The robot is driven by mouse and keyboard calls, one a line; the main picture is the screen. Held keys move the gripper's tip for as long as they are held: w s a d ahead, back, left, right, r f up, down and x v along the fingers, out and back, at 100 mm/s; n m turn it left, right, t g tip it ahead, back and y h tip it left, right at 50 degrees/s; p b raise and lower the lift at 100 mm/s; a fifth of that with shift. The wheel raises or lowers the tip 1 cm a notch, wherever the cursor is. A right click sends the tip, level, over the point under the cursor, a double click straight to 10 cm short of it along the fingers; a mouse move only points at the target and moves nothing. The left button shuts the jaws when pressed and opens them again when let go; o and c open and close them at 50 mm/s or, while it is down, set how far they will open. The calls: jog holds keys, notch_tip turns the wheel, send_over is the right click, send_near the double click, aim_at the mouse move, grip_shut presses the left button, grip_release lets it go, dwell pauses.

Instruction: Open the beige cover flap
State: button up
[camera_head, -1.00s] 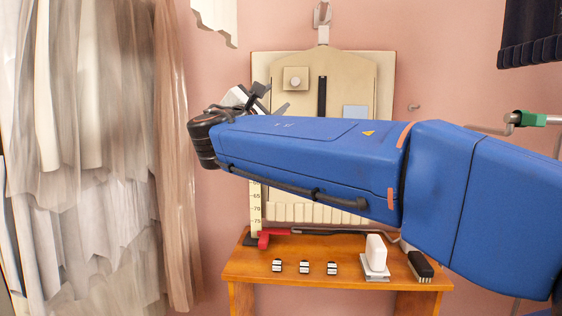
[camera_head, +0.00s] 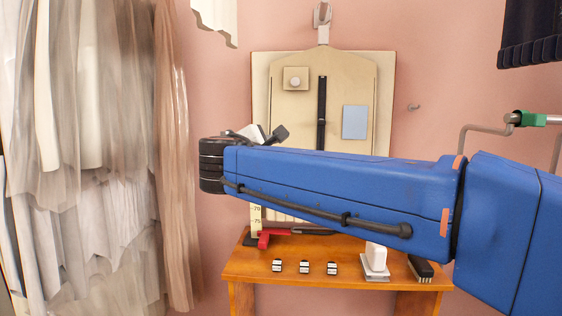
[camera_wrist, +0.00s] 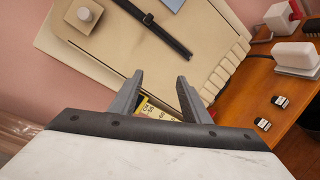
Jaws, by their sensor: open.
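A beige board (camera_head: 262,110) hangs on the pink wall, with a paler panel set on it. A small beige square flap (camera_head: 303,71) with a round light knob (camera_head: 295,82) is at the panel's upper left. The flap (camera_wrist: 72,22) and knob (camera_wrist: 84,14) also show at the upper left of the wrist view. My gripper (camera_wrist: 160,82) is open and empty in front of the board's lower part, below the flap and apart from it. In the head view, my arm hides most of the gripper and the lower board.
A black strip (camera_head: 322,110) and a blue-grey square (camera_head: 355,122) are on the panel. A wooden table (camera_head: 300,292) below holds small black-and-white blocks, a white block (camera_head: 376,256), a black brush (camera_head: 420,268) and a red-ended tool (camera_head: 264,239). Pale curtains (camera_head: 90,150) hang at left.

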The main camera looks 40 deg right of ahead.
jog(key=shift+s+a+f+y, duration=0.1)
jog(key=shift+s+f+y, duration=0.05)
jog(key=shift+f, duration=0.35)
jog(key=shift+s+f+y, duration=0.1)
jog(key=shift+f+y, duration=0.05)
jog(key=shift+f, duration=0.35)
jog(key=shift+m, duration=0.3)
